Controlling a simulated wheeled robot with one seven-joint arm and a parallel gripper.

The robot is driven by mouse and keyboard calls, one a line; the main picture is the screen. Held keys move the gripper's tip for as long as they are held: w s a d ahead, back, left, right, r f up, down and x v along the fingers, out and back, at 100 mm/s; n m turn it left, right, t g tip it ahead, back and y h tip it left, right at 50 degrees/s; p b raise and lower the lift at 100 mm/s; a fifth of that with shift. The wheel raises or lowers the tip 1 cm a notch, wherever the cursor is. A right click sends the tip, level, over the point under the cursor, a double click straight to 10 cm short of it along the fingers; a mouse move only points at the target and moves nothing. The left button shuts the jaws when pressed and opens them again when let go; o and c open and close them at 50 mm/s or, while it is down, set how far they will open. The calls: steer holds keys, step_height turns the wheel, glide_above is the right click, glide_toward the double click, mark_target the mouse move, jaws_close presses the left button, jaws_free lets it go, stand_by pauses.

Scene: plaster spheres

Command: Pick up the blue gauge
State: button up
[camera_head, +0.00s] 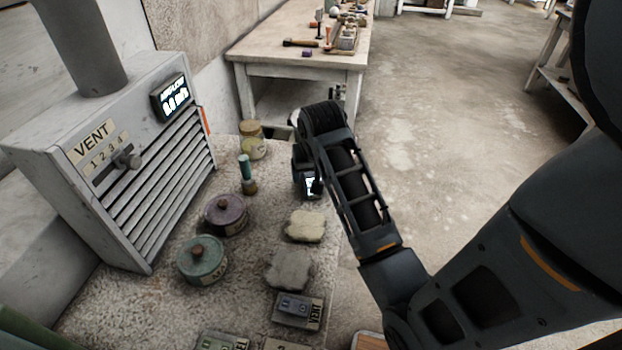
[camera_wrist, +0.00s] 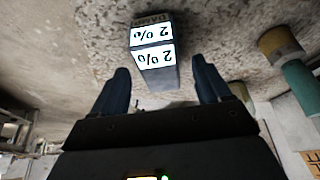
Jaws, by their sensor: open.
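The blue gauge (camera_wrist: 158,76) is a small box with lit white panels reading "2 %", upside down in the wrist view. It stands on the speckled stone top, in line with the gap of my gripper (camera_wrist: 160,65). The two dark blue fingers are open, one on each side of it, with visible space at both sides. I cannot tell how deep it sits between them. In the head view a lit display (camera_head: 312,186) shows beside the end of my arm, which hides most of the area around it.
A teal-handled tool (camera_head: 246,174) stands left of the gauge, with stacked yellowish tins (camera_head: 252,140) behind. Purple (camera_head: 226,214) and green (camera_head: 202,258) lidded pots, rough stone pieces (camera_head: 305,226) and a grey switch box (camera_head: 298,310) are nearer. A vent unit (camera_head: 110,170) borders the left.

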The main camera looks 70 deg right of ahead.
steer(key=shift+x, duration=1.3)
steer(key=shift+c, duration=0.3)
steer(key=c, duration=1.2)
steer(key=shift+r, duration=0.15)
